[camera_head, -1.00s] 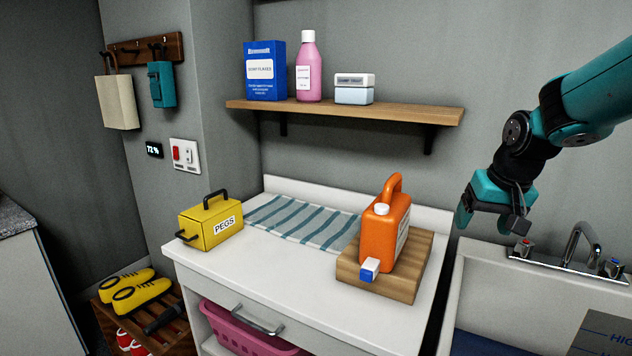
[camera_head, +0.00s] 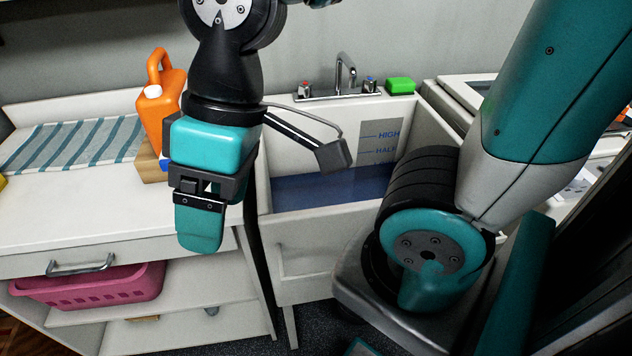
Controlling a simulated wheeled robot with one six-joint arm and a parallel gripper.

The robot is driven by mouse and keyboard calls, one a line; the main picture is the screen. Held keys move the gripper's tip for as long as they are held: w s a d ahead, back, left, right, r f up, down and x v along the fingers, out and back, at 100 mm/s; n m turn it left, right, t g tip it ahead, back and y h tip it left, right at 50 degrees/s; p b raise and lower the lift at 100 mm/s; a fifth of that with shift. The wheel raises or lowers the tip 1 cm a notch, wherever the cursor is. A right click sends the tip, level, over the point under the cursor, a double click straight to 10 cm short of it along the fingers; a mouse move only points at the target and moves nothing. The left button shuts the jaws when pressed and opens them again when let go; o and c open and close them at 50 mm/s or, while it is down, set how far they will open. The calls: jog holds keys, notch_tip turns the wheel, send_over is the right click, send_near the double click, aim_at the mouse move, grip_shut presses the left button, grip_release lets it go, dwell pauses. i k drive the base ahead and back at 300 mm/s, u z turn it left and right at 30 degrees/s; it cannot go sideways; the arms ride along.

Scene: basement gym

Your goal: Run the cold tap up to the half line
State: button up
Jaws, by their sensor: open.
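The sink (camera_head: 428,122) holds blue water (camera_head: 315,188). A grey level plate (camera_head: 378,142) on its back wall carries HIGH and HALF lines; the water surface lies below the HALF line. A lower mark is partly hidden by my arm. A curved metal spout (camera_head: 346,70) stands behind the sink, between a red-marked hot tap (camera_head: 304,89) on the left and a blue-marked cold tap (camera_head: 370,84) on the right. I cannot tell whether water runs. My gripper (camera_head: 200,225) is open and empty, pointing down in front of the counter, left of the sink and apart from the taps.
A green block (camera_head: 400,85) sits on the sink's back ledge, right of the cold tap. An orange jug (camera_head: 158,105) stands on the counter (camera_head: 95,205) behind my gripper. A pink basket (camera_head: 90,288) is on the shelf below. My arm covers the sink's right front.

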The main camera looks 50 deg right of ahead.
aim_at(369, 82)
jog(key=z, duration=1.6)
